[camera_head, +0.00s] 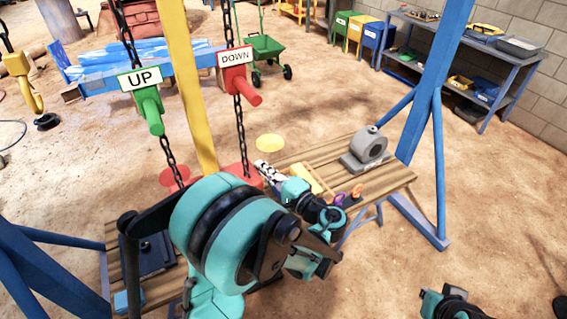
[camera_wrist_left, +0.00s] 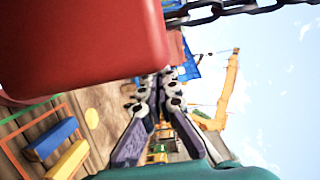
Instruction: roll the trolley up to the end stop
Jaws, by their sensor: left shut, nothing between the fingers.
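I cannot make out the trolley or its end stop for certain in either view. My left gripper (camera_head: 264,168) is shut and empty, just right of a red block (camera_head: 243,176) at the foot of the chain under the red DOWN handle (camera_head: 236,72). I cannot tell whether it touches the block. The green UP handle (camera_head: 147,101) hangs on another chain to the left. In the left wrist view, the closed fingers (camera_wrist_left: 158,90) point away from me, below a large red part (camera_wrist_left: 85,45) and a chain (camera_wrist_left: 215,12). My right gripper's fingers do not show.
A wooden bench (camera_head: 390,180) carries a grey bearing block (camera_head: 368,147) and small tools. A yellow post (camera_head: 186,80) stands between the chains. A blue frame leg (camera_head: 436,80) stands at right.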

